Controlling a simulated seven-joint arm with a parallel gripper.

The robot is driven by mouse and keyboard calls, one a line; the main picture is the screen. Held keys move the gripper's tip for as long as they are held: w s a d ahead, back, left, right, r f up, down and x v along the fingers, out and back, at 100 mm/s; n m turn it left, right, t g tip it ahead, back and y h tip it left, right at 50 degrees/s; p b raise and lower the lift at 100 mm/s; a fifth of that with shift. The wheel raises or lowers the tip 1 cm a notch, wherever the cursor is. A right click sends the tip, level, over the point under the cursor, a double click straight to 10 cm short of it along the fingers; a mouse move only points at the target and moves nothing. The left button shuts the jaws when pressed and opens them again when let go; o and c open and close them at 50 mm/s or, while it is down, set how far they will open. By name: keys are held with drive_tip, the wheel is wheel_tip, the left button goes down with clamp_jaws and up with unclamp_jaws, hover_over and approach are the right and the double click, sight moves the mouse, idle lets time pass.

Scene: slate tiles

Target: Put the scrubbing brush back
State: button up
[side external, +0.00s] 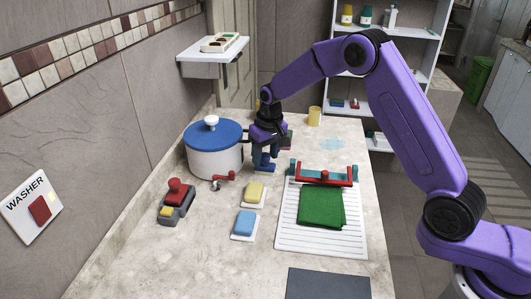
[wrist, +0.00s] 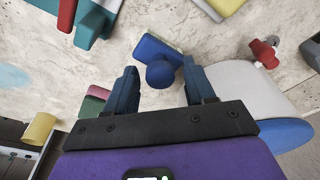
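A blue brush-like block with a round knob (wrist: 160,72) lies on the counter. I take it to be the scrubbing brush; a thin pale-green edge shows along its far side in the wrist view. My gripper (wrist: 161,84) is open, with one dark-blue finger on each side of the knob and gaps between them. In the side view my gripper (side external: 266,158) is low over the counter, just right of the white pot. The brush there is hard to tell from the blue fingers. A red-knobbed item on a grey base (side external: 175,197) stands at the left.
The blue-lidded white pot (side external: 215,160) stands close left of my gripper. A red tap-like piece (side external: 223,179), a yellow sponge (side external: 254,192) and a blue sponge (side external: 244,222) lie nearer. A green cloth (side external: 321,206) is on the white drainboard (side external: 291,238). A yellow cup (side external: 314,116) stands behind.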

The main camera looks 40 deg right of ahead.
sight(269, 169)
drive_tip(key=shift+r, duration=0.1)
wheel_tip(269, 169, up, 12)
drive_tip(key=s, duration=0.1)
drive_tip(key=shift+s, duration=0.4)
drive_tip(key=s+a+r+n+g, duration=0.1)
drive_tip(key=s+a+n, duration=0.15)
drive_tip(key=s, duration=0.65)
drive_tip(key=s+a+n, duration=0.1)
drive_tip(key=s+n, duration=0.3)
drive_tip(key=s, duration=0.5)
drive_tip(key=s+d+f+n, duration=0.1)
drive_tip(key=s+d+n, duration=0.2)
drive_tip(key=s, duration=0.8)
drive_tip(key=s+d+f+n, duration=0.2)
drive_tip(key=s+d, duration=0.4)
drive_tip(key=s, duration=0.5)
drive_tip(key=shift+s+d+f+n+g, duration=0.15)
drive_tip(key=shift+d+n+g, duration=0.15)
drive_tip(key=shift+n, duration=0.25)
